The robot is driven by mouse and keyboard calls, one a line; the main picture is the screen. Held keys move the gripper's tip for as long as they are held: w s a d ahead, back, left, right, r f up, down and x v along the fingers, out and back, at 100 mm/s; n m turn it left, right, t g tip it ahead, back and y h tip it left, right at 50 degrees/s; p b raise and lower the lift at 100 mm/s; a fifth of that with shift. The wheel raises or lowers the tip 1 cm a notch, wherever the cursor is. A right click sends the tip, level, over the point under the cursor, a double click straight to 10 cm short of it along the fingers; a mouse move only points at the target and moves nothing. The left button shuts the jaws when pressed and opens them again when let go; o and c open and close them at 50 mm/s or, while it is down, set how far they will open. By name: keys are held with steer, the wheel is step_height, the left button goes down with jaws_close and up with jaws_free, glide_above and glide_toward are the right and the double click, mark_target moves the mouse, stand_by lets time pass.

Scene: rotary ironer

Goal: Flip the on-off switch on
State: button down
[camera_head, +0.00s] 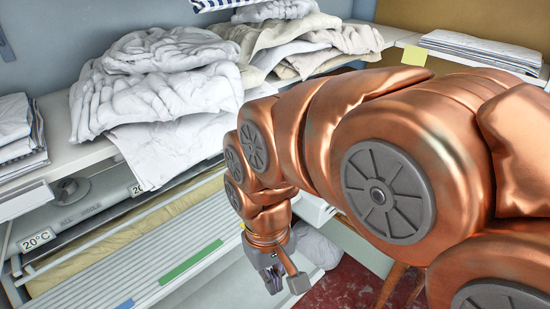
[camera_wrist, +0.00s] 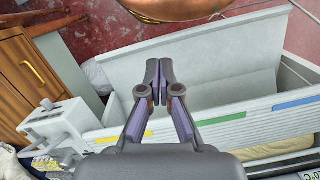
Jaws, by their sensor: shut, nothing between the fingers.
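My gripper (camera_head: 285,279) hangs in front of the ironer in the head view, fingers pointing down, apart from anything I can see. In the wrist view my gripper (camera_wrist: 159,82) has its fingers together and empty, over the pale trough (camera_wrist: 225,85). I cannot clearly make out an on-off switch. A white end housing (camera_wrist: 60,125) with a small grey knob (camera_wrist: 47,104) stands left of the fingers in the wrist view; I cannot tell whether that is the switch. The ironer's slatted front (camera_head: 170,262) carries green and blue strips. My arm hides part of the ironer's right side.
White linens (camera_head: 165,85) and beige cloths (camera_head: 300,40) are piled on the shelf above. A 20°C label (camera_head: 37,240) and a round grey fitting (camera_head: 71,191) are at left. A wooden cabinet (camera_wrist: 35,75) stands beyond the housing. Red floor (camera_wrist: 95,30) is partly clear.

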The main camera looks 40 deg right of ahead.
steer(key=w+d+r+m+t, duration=0.1)
steer(key=w+d+r+m, duration=0.1)
steer(key=w, duration=0.4)
steer(key=w+d+r+m, duration=0.2)
steer(key=w+m, duration=0.1)
steer(key=w, duration=0.3)
steer(key=w+d+r+m+t+b, duration=0.1)
steer(key=w+d+m, duration=0.9)
steer(key=w+d, duration=1)
steer(key=d+r+t, duration=0.1)
steer(key=d, duration=0.2)
steer(key=shift+r+b, duration=0.3)
steer(key=shift+r, duration=0.1)
steer(key=f+p, duration=0.1)
steer(key=f, duration=0.3)
steer(key=w+f+p, duration=0.1)
steer(key=f, duration=0.4)
steer(key=w+f+p, duration=0.1)
steer(key=f, duration=0.3)
steer(key=shift+w+a+f, duration=0.1)
steer(key=shift+a+f, duration=0.1)
steer(key=shift+f, duration=0.2)
steer(key=shift+p, duration=0.35)
